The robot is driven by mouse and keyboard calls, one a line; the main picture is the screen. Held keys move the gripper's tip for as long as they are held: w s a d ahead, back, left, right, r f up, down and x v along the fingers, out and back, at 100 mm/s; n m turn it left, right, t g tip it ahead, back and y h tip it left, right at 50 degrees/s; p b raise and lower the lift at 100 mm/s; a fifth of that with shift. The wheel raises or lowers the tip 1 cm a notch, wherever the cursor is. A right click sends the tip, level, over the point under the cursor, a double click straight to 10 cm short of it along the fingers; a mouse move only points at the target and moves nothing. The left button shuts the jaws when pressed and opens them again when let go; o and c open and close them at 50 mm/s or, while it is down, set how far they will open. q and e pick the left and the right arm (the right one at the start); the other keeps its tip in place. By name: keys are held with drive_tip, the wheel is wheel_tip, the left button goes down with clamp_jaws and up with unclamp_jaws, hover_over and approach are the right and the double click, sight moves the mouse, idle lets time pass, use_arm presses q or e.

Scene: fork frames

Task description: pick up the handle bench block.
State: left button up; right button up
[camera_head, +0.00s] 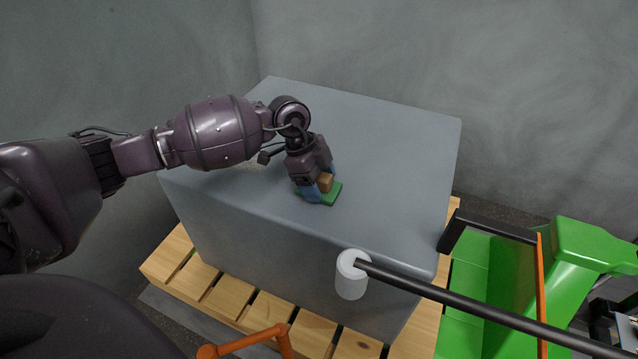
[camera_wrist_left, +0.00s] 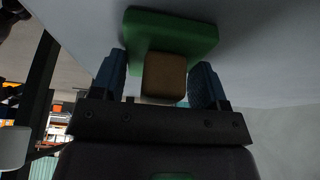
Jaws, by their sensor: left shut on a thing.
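The handle bench block has a green base plate and a brown wooden block on top. In the head view it (camera_head: 331,192) sits on the grey box's top, near the front edge. My left gripper (camera_head: 318,188) comes down over it from above, with blue fingertips. In the left wrist view the brown block (camera_wrist_left: 164,76) is between the two blue fingers of the left gripper (camera_wrist_left: 163,85), which is shut on it. The green base (camera_wrist_left: 170,32) lies beyond the fingertips. I cannot tell whether the base still touches the surface. My right gripper is not in view.
The large grey box (camera_head: 390,150) stands on a wooden pallet (camera_head: 255,310). A black bar with a white cylindrical end (camera_head: 351,275) crosses in front of the box. Green equipment (camera_head: 585,250) stands at the right. The box's top is otherwise clear.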

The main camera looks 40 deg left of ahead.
use_arm(q)
drive_tip(key=shift+c, duration=0.6)
drive_tip(key=shift+r, duration=0.6)
wheel_tip(320, 180, up, 19)
drive_tip(key=p, duration=0.6)
drive_tip(key=shift+f, duration=0.1)
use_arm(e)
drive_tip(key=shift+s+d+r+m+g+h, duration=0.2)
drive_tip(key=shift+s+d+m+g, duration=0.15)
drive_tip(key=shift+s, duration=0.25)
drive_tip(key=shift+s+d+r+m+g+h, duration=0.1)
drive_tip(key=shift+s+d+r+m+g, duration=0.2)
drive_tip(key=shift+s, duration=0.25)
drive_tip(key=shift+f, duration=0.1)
use_arm(q)
drive_tip(key=o, duration=0.4)
drive_tip(key=c, duration=0.5)
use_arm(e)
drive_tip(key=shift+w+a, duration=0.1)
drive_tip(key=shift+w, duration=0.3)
